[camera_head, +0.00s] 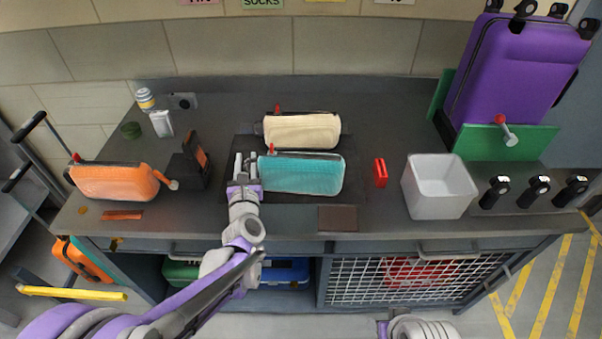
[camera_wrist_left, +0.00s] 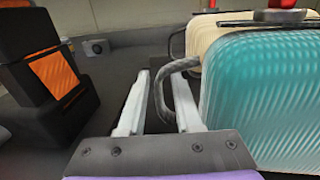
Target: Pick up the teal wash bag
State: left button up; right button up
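The teal wash bag (camera_head: 301,174) lies on the dark counter in the middle, in front of a cream bag (camera_head: 301,131). In the left wrist view the teal wash bag (camera_wrist_left: 268,95) fills the right side, with a grey loop handle (camera_wrist_left: 176,72) at its left end. My left gripper (camera_head: 244,163) is at the bag's left end. In the left wrist view its two fingers (camera_wrist_left: 160,102) are apart, with the loop handle between or just above them. I cannot tell whether they touch it. My right gripper is not in view; only a piece of my right arm shows at the bottom.
An orange bag (camera_head: 115,182) and a black holder (camera_head: 190,168) stand at the left. A red block (camera_head: 380,172) and an open white bin (camera_head: 438,186) are to the right. A purple suitcase (camera_head: 512,75) stands at the back right.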

pick_arm(q)
grip_shut()
jog(key=shift+s, duration=0.1)
dwell(1.2)
